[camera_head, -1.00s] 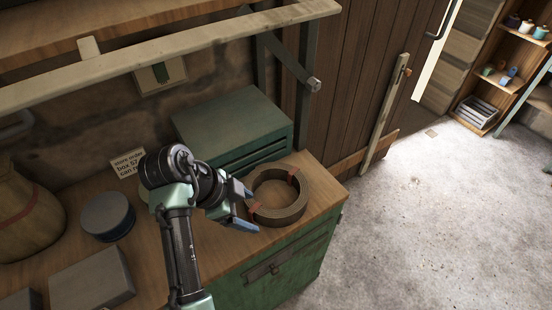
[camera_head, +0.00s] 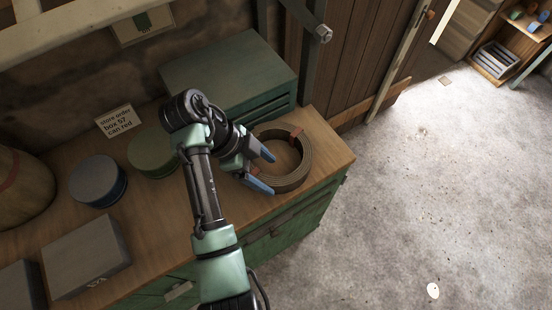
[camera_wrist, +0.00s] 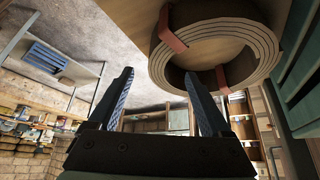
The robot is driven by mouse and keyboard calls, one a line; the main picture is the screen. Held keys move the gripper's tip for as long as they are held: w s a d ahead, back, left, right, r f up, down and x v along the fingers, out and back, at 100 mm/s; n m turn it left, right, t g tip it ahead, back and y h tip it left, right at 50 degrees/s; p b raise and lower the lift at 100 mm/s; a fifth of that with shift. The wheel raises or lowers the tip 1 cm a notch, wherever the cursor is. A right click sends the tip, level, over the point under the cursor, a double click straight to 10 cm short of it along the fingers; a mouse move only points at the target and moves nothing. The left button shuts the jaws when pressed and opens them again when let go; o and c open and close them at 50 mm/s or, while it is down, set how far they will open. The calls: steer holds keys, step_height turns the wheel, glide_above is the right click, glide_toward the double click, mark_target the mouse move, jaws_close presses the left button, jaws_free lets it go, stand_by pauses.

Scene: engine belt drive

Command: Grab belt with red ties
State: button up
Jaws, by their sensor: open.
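The belt (camera_head: 305,165) is a flat brown coil lying on the wooden bench top, with red ties around it, one at its far side (camera_head: 297,133). It also shows large at the upper right of the wrist view (camera_wrist: 245,38), with two red ties, one at its left (camera_wrist: 168,30). My gripper (camera_head: 267,171) is open and empty at the belt's left side, its blue-grey fingers overlapping the coil's left rim in the head view. In the wrist view the fingers (camera_wrist: 159,75) are spread apart, the right one close to the coil's edge. I cannot tell if they touch it.
A green drawer box (camera_head: 225,70) stands behind the belt. Dark blue (camera_head: 97,181) and green (camera_head: 153,152) round tins, a grey box (camera_head: 85,258) and a note card (camera_head: 115,122) are left of my arm.

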mark_target(271, 180)
steer(key=f+b, duration=0.1)
steer(key=d+f+b, duration=0.1)
steer(key=f, duration=0.1)
steer(key=shift+s, duration=0.15)
steer(key=shift+x, duration=1.05)
jaws_close()
